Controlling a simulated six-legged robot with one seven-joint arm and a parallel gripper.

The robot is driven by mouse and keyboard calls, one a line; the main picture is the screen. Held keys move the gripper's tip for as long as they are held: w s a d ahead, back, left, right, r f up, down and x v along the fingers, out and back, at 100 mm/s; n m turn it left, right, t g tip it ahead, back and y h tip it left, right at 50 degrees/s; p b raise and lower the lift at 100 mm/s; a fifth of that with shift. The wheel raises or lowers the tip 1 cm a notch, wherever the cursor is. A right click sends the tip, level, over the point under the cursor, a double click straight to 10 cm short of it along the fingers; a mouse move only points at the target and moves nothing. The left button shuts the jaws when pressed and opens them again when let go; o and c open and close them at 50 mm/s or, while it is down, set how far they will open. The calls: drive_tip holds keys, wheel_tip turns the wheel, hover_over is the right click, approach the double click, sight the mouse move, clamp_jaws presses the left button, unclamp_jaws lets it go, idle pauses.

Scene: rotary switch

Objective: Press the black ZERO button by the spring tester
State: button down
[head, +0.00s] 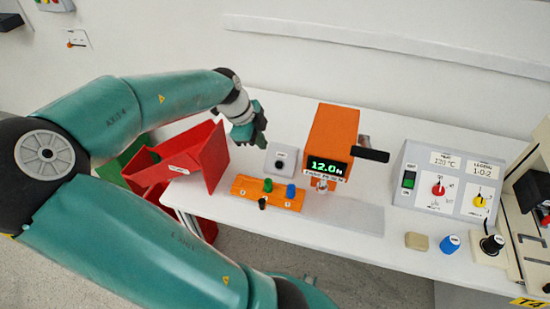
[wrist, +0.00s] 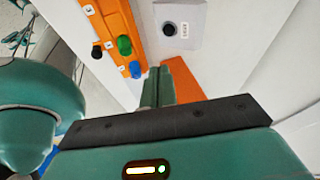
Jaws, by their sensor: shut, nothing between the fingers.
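The black ZERO button (head: 280,163) sits on a small light-grey box left of the orange spring tester (head: 331,135), whose display reads about 12.0. In the wrist view the round black button (wrist: 170,29) shows in full, beyond my fingertips. An orange part of the tester (wrist: 184,82) shows beside the fingers. My gripper (head: 262,143) is shut and empty, above and slightly left of the button box in the head view. In the wrist view my fingers (wrist: 158,78) are together, with a gap in the picture between them and the button.
An orange block (head: 266,193) with green, blue and black pegs lies in front of the button box. A red bin (head: 212,160) stands at the table's left end. A grey control panel (head: 450,178) is to the right.

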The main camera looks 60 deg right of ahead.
hover_over(280, 166)
drive_tip(key=a, duration=0.2)
drive_tip(key=f, duration=1)
drive_tip(key=shift+w+a+f, duration=0.15)
drive_tip(key=shift+w+f, duration=0.05)
drive_tip(key=shift+w, duration=0.2)
drive_tip(key=shift+w+d+f, duration=0.15)
drive_tip(key=shift+d+f, duration=0.45)
drive_tip(key=shift+f, duration=0.1)
